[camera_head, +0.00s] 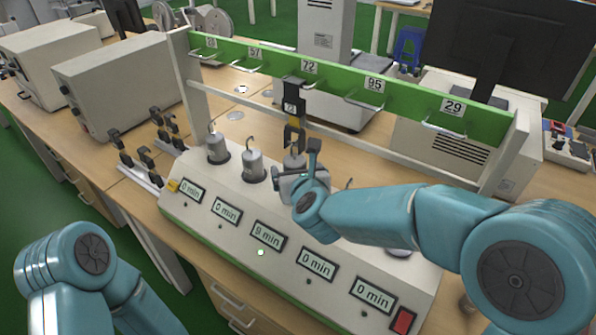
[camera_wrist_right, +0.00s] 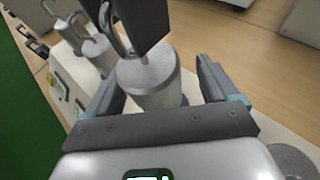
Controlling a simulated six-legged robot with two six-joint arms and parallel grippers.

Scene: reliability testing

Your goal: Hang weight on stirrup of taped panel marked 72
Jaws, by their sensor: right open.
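The panel marked 72 (camera_head: 291,108) hangs dark and narrow from the green rail, below the 72 label (camera_head: 310,68), with a yellow band near its lower end. A dark stirrup (camera_head: 295,138) is beneath it. A grey metal weight (camera_head: 293,161) stands directly below the stirrup; it also shows in the right wrist view (camera_wrist_right: 150,78), with its steel hook (camera_wrist_right: 108,30) beside a dark block. I cannot tell whether the hook is through the stirrup. My right gripper (camera_head: 296,172) is open, its fingers (camera_wrist_right: 160,72) on either side of the weight. My left gripper is out of view.
Two more hooked weights (camera_head: 217,149) (camera_head: 253,166) stand left on the sloped console (camera_head: 180,207). Its middle display (camera_head: 268,235) reads 9 min; the others read 0 min. The green rail (camera_head: 400,95) and its posts span behind. Black clamps (camera_head: 146,156) lie at left.

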